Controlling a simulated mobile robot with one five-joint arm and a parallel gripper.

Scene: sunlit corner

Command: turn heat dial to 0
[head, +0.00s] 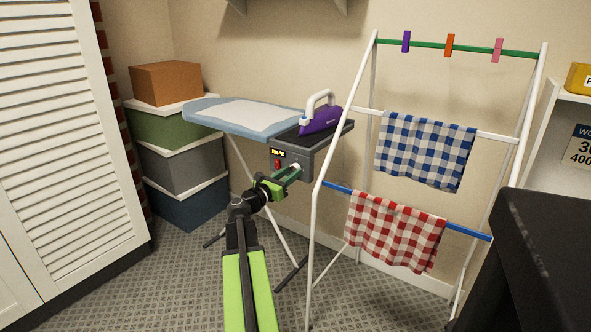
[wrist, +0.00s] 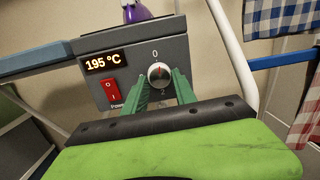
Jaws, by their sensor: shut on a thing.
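The heat dial (wrist: 158,75) is a round silver knob on the grey control box (wrist: 126,66) at the end of the ironing board. A "0" mark sits above it. My gripper (wrist: 160,86) has its green fingers shut on the dial, one on each side. In the head view my gripper (head: 295,170) reaches the box front and hides part of the dial. The display (wrist: 103,61) reads 195 °C. Below it is a red power switch (wrist: 112,91). The dial's exact pointer direction is too small to tell.
A white drying rack (head: 317,190) with checked cloths stands close to the right. Stacked boxes (head: 180,165) stand at the back left.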

